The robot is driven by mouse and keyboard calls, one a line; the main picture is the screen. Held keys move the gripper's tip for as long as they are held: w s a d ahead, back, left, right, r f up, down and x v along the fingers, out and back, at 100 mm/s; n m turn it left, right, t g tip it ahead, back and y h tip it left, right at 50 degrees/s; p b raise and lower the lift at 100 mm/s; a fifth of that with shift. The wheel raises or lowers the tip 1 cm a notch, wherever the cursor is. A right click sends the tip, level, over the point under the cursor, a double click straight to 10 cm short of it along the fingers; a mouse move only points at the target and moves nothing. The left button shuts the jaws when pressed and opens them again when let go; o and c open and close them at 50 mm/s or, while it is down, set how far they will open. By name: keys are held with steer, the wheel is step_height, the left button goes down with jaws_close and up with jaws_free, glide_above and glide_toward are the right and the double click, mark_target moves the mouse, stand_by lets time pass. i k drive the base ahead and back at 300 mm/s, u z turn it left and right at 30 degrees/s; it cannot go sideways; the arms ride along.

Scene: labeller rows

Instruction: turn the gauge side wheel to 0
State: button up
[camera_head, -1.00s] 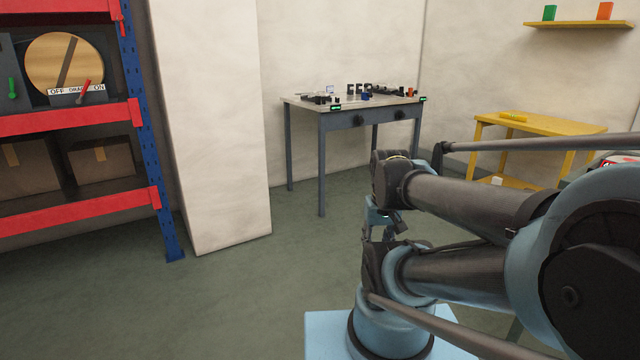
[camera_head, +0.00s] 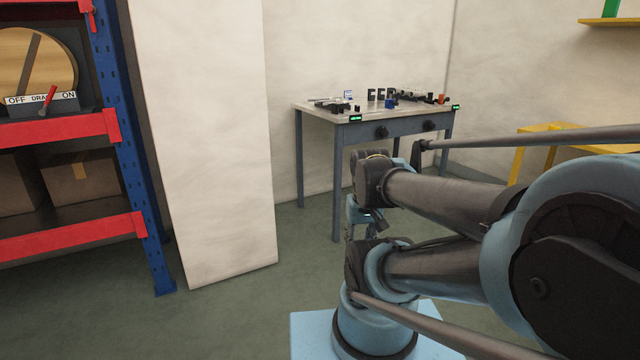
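A grey table (camera_head: 360,133) stands ahead against the far wall. Two dark round wheels sit on its front apron: a left wheel (camera_head: 381,132) and a right wheel (camera_head: 430,125). A small green-lit display (camera_head: 355,118) is at the table's front left corner, and another display (camera_head: 456,107) is at the right corner. Their readings are too small to make out, and I cannot tell which wheel is the gauge side one. My arm fills the right foreground, well short of the table. My gripper's fingers cannot be made out.
Several small dark parts and a blue block (camera_head: 391,103) lie on the table top. A white pillar (camera_head: 200,140) stands left of the table. A red and blue shelf (camera_head: 60,131) with boxes is at the left. A yellow table (camera_head: 540,133) is at the right. Green floor (camera_head: 250,310) lies open ahead.

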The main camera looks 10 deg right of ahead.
mark_target(429, 125)
steer(key=z, duration=0.2)
steer(key=i, duration=1.25)
steer(key=z, duration=0.8)
steer(key=i, duration=1.35)
steer(key=z, duration=0.55)
